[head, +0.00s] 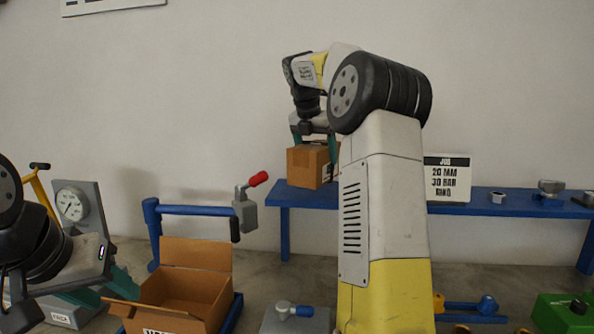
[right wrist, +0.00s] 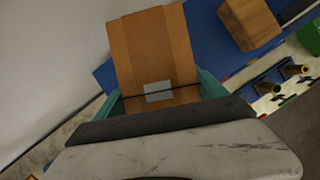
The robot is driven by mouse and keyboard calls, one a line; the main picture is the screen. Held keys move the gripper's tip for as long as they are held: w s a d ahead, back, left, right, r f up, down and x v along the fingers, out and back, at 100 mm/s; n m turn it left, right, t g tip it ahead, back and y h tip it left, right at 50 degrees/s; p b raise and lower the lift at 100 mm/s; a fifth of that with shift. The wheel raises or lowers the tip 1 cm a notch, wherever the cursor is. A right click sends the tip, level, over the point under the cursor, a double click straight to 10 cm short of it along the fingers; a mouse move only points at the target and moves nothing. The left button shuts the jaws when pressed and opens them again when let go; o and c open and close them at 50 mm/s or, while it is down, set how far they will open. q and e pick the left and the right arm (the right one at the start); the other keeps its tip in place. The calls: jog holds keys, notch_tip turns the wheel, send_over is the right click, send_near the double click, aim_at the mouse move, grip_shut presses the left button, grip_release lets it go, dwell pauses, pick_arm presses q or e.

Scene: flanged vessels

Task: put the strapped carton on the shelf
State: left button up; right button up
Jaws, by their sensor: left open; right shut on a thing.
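The brown carton (head: 306,166) is held by my right gripper (head: 314,142) at the left end of the blue shelf (head: 330,197). I cannot tell whether its underside touches the shelf. In the right wrist view the carton (right wrist: 155,45) sits between the teal fingers, with a pale label and a thin dark line across it near the palm. My right gripper (right wrist: 162,95) is shut on it. My left gripper (head: 100,291) is open and empty at the lower left, beside the open cardboard box. My right arm hides part of the shelf.
An open cardboard box (head: 183,286) stands at the front left, below a blue bar with a red-handled clamp (head: 247,205). A gauge (head: 72,204) is further left. A sign (head: 447,178) and small metal parts (head: 497,197) are along the shelf. Another brown block (right wrist: 249,22) shows in the wrist view.

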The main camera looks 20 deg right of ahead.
jog(key=shift+f, duration=2.05)
jog(key=shift+f, duration=0.1)
jog(key=o, duration=2)
jog(key=shift+f, duration=0.1)
